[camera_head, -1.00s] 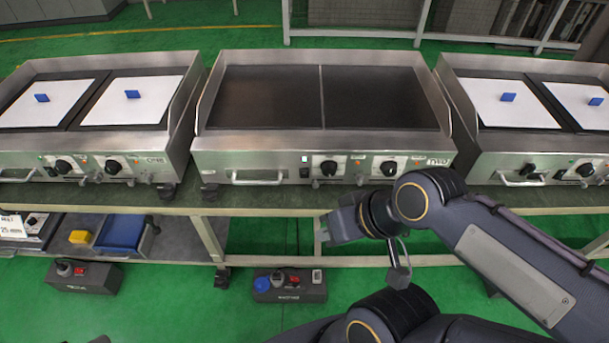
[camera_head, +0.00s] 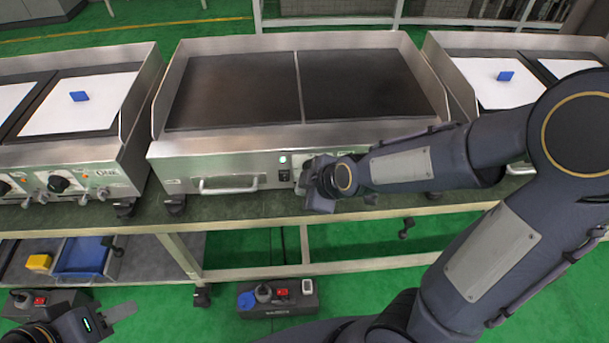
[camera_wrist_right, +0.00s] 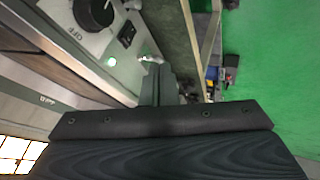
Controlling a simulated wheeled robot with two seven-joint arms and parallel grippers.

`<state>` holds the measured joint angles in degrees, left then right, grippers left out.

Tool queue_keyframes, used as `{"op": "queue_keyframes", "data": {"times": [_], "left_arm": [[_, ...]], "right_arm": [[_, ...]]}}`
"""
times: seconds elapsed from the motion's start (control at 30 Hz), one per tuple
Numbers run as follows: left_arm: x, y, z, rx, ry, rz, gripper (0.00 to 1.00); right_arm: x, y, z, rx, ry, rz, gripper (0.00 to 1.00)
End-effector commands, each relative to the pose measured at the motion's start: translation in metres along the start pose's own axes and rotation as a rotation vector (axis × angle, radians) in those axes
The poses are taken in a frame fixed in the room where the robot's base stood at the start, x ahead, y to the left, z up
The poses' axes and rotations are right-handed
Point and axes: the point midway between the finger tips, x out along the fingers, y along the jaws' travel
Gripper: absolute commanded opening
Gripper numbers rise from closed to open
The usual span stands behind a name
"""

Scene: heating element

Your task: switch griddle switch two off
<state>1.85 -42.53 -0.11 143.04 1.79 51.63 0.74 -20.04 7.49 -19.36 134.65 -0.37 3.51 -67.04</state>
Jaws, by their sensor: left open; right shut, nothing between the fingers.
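The middle griddle (camera_head: 215,165) has a dark two-part plate and a steel front panel. Its black rocker switch (camera_head: 284,176) sits under a lit green lamp (camera_head: 283,159). My right gripper (camera_head: 307,182) is shut and empty, close to the panel just right of the switch. Contact cannot be told. My right arm hides the knobs and label. My left gripper (camera_head: 112,312) is open at the bottom left, away from the griddle, and only partly shows.
Griddles with white sheets and blue tabs stand at the left (camera_head: 100,115) and right (camera_head: 500,100). A steel handle (camera_head: 230,186) sticks out left of the switch. Below are a lower shelf with a blue bin (camera_head: 83,256) and a control box (camera_head: 280,302).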

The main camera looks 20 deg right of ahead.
Motion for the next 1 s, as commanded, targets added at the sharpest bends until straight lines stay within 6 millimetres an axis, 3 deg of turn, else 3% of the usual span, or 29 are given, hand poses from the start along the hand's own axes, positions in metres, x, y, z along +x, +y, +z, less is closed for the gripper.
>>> {"op": "queue_keyframes", "data": {"times": [0.1, 0.57, 0.77, 1.0], "left_arm": [[0.004, -0.002, 0.002, 0.000, 0.000, 0.000, 0.40], [0.007, -0.003, 0.003, 0.000, 0.001, 0.000, 0.40], [0.022, -0.010, 0.011, 0.000, 0.000, 0.000, 0.40], [0.036, -0.017, 0.018, 0.000, 0.000, 0.000, 0.40]], "right_arm": [[0.012, -0.001, 0.001, -0.065, -0.006, 0.010, 0.00], [0.019, -0.001, 0.002, -0.079, -0.007, 0.013, 0.00], [0.051, -0.002, 0.004, -0.077, -0.009, 0.012, 0.00], [0.103, -0.001, 0.004, -0.076, -0.010, 0.010, 0.00]]}}
